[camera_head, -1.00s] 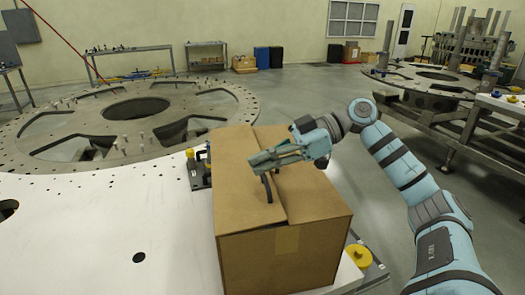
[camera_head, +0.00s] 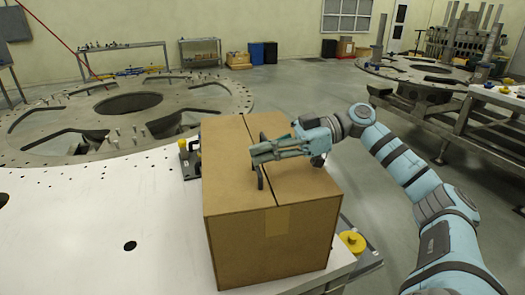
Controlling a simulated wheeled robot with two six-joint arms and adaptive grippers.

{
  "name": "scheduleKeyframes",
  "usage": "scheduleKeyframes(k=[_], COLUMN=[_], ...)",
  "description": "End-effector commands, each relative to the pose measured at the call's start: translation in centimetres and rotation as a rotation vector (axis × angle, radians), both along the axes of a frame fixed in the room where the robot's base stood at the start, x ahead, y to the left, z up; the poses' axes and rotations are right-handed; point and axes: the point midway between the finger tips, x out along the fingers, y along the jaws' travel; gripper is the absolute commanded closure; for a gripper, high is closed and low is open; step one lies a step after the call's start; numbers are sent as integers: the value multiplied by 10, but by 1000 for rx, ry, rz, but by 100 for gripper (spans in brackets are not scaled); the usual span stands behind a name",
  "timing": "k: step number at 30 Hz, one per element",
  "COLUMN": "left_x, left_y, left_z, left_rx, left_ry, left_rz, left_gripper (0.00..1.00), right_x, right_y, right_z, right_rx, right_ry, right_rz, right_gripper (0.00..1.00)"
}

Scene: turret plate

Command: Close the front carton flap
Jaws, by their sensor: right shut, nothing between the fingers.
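The brown cardboard carton (camera_head: 268,245) stands upright on the white surface in the head view. Its two top flaps, the left one (camera_head: 228,165) and the right one (camera_head: 305,187), lie about flat and meet along a narrow seam running front to back. I cannot tell which panel is the front flap. My right gripper (camera_head: 255,154) is shut and empty, low over the top near the seam, its fingers pointing left. Contact with the cardboard is unclear. My left gripper is not in view.
The white plate (camera_head: 90,230) spreads left of the carton and has holes in it. A large round turret plate (camera_head: 60,120) lies behind. A yellow knob (camera_head: 352,241) sits beside the carton's right side. Grey floor is free behind the carton.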

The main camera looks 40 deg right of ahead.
Motion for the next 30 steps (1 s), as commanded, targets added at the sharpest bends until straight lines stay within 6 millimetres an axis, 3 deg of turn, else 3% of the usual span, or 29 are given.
scheduleKeyframes(k=[5, 11, 16, 21, 30], left_x=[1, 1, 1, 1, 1], left_y=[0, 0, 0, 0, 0], left_z=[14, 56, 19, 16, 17], left_rx=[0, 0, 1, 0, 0], left_ry=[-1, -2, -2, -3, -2], left_rz=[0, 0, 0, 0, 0], left_gripper=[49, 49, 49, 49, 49], right_x=[0, 3, -20, -37, -43], right_y=[4, 16, -29, -60, -69], right_z=[11, 44, 41, 55, 60], right_rx=[-1, 2, -4, 1, 1], right_ry=[1, -1, 1, -3, -4], right_rz=[1, -1, -11, -8, -2], right_gripper=[100, 100, 100, 100, 100])
